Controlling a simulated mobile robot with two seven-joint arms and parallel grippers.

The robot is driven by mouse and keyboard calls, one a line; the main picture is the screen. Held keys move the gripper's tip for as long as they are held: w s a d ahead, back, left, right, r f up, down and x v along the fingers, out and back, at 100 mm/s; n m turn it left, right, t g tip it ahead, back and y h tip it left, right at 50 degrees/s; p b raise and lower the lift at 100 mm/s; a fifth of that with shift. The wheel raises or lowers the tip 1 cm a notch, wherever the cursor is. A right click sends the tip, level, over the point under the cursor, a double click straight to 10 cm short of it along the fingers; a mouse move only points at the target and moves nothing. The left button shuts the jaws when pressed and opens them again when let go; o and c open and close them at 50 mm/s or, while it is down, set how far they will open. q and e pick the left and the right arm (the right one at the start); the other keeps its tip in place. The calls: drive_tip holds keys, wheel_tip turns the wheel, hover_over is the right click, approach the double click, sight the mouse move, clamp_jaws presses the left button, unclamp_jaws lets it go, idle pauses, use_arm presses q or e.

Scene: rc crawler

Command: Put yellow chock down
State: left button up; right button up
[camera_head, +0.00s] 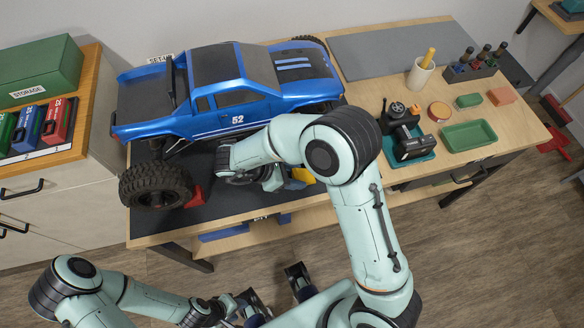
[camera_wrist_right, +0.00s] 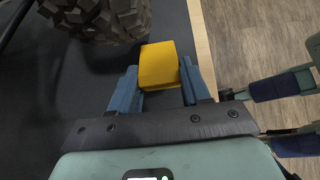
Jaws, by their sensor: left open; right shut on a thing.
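The yellow chock (camera_wrist_right: 159,66) sits between the fingers of my right gripper (camera_wrist_right: 160,88) in the right wrist view, low over or on the dark mat. A tyre (camera_wrist_right: 105,18) is just beyond it, with a small gap in that view. In the head view only a bit of the yellow chock (camera_head: 303,175) shows; my right arm covers the rest and most of the gripper. My left gripper (camera_head: 275,292) is open and empty, in front of the table and away from the chock. I cannot tell if the chock touches the mat.
A blue crawler truck (camera_head: 225,95) stands on the table. A red chock (camera_head: 195,197) lies beside its near left wheel (camera_head: 156,186). A black tool in a teal tray (camera_head: 415,155), a green tray (camera_head: 468,136) and a white cup (camera_head: 420,76) are on the right. The table's front edge is close to my right gripper.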

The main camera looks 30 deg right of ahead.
drive_tip(key=shift+w+d+f, duration=0.15)
drive_tip(key=shift+w+f, duration=0.25)
drive_tip(key=shift+w, duration=0.25)
drive_tip(key=shift+w+d+f, duration=0.15)
drive_tip(key=shift+w+f, duration=0.25)
drive_tip(key=shift+w, duration=0.2)
drive_tip(key=o, duration=1.4)
drive_tip(key=shift+a+r, duration=0.1)
drive_tip(key=shift+r, duration=0.05)
drive_tip(key=p+v, duration=0.1)
drive_tip(key=v, duration=1)
drive_tip(key=shift+a+r, duration=0.25)
drive_tip(key=shift+r, duration=0.05)
